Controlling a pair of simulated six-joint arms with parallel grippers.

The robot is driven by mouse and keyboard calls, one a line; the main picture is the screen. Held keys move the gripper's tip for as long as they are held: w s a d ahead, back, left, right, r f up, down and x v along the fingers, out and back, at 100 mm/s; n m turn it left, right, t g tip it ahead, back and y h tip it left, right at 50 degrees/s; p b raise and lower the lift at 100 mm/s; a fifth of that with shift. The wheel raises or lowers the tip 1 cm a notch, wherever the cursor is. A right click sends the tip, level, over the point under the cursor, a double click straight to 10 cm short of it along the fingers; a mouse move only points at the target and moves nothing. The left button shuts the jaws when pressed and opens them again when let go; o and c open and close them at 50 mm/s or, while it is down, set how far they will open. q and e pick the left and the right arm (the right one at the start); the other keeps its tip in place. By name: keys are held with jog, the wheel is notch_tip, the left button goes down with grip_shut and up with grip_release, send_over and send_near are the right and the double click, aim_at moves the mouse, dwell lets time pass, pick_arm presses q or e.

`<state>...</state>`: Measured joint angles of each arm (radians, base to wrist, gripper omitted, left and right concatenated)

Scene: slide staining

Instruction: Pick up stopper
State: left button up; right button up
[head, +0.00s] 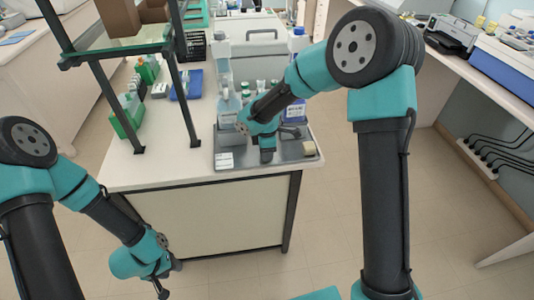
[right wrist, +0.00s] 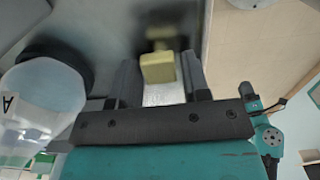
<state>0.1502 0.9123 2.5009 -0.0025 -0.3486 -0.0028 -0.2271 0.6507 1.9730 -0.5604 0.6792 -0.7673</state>
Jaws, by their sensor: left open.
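A small pale yellow-beige piece, probably the stopper (head: 309,148), lies on the grey tray (head: 233,165) near its right front corner. In the right wrist view this piece (right wrist: 158,67) shows between the two fingers in the picture and seems to be ahead of them, not gripped. My right gripper (head: 267,156) is low over the tray, left of the piece, with its fingers apart (right wrist: 159,75). My left gripper (head: 163,288) is open, low in front of the bench and far from the tray.
In the right wrist view a translucent bottle (right wrist: 40,95) with a dark cap is close to the left finger. Another bottle (head: 228,107) stands at the tray's left. A metal shelf frame (head: 105,95) rises at left.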

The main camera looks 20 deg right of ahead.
jog(key=c, duration=0.6)
jog(key=shift+r, duration=0.1)
jog(key=shift+r, duration=1.45)
jog(key=shift+s+r, duration=0.15)
jog(key=shift+r, duration=0.15)
jog(key=s+a, duration=0.1)
jog(key=s, duration=0.4)
jog(key=s+a+r, duration=0.1)
jog(key=s+a, duration=0.1)
jog(key=s, duration=0.3)
jog(key=s+a, duration=0.1)
jog(key=s, duration=0.4)
jog(key=shift+a+r, duration=0.15)
